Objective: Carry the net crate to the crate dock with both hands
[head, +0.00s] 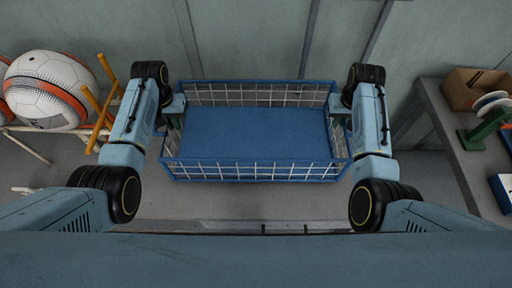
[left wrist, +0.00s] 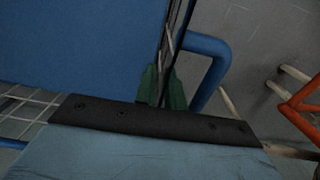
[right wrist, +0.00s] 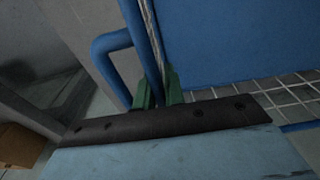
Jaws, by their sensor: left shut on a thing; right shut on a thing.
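The net crate (head: 255,172) is a blue-framed box with white mesh sides and a solid blue floor. It is in the middle of the head view, between my two arms, and looks empty. My left gripper (head: 174,106) is at its left end; in the left wrist view its green fingers (left wrist: 162,88) are shut on the crate's end side beside a blue tube handle (left wrist: 212,65). My right gripper (head: 340,106) is at the right end; in the right wrist view its green fingers (right wrist: 158,88) are shut there beside another handle (right wrist: 112,45). I cannot make out the crate dock.
White and orange balls (head: 48,88) rest on a rack with orange bars (head: 100,110) at left. A grey table (head: 455,140) at right carries a cardboard box (head: 468,90) and a green stand (head: 482,130). A grey wall (head: 250,40) stands behind the crate.

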